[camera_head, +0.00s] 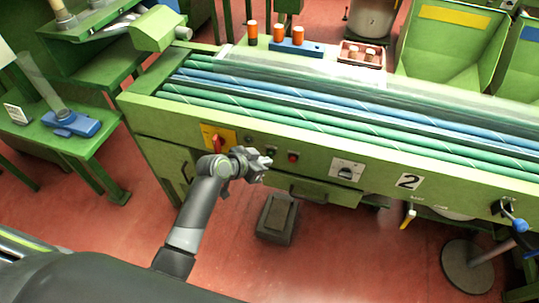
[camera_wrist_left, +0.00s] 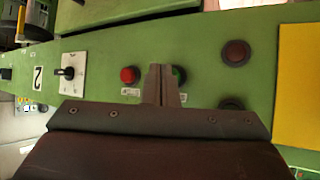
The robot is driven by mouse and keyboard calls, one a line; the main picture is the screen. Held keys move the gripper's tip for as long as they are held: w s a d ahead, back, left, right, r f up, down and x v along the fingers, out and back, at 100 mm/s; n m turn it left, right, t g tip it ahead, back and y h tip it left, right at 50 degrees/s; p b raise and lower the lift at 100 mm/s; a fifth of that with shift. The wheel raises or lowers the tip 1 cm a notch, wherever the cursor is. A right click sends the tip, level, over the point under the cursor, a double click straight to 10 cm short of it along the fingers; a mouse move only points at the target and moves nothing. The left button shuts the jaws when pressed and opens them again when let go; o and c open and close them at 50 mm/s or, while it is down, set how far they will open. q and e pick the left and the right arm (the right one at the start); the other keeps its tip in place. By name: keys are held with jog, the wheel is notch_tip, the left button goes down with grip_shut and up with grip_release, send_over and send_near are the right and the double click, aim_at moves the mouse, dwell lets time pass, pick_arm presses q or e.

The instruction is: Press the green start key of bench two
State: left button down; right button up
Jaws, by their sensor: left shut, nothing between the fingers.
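Bench two (camera_head: 330,150) has a green front panel with a "2" plate (camera_head: 408,181); the plate also shows in the left wrist view (camera_wrist_left: 38,78). In that view the green start key (camera_wrist_left: 181,75) sits right of a red button (camera_wrist_left: 130,75), partly hidden behind my fingers. The red button shows in the head view (camera_head: 293,157). My left gripper (camera_head: 266,162) is shut and empty in front of the panel. Its fingertips (camera_wrist_left: 162,70) appear between the two buttons, overlapping the green key's edge; I cannot tell whether they touch it. My right gripper is not in view.
A black rotary switch on a white plate (camera_head: 346,170) is right of the buttons. A yellow plate with a red switch (camera_head: 217,140) is left of them. Dark round fittings (camera_wrist_left: 236,52) sit beside the key. A dark pedal box (camera_head: 277,218) stands on the red floor below.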

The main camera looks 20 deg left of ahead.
pick_arm(q)
jog(key=shift+w, duration=0.5)
dwell(0.8)
jog(key=shift+s, duration=0.1)
jog(key=shift+s+p, duration=0.4)
jog(key=shift+s, duration=0.4)
jog(key=s+p, duration=0.2)
jog(key=s, duration=0.3)
jog(key=shift+a, duration=0.1)
dwell(0.8)
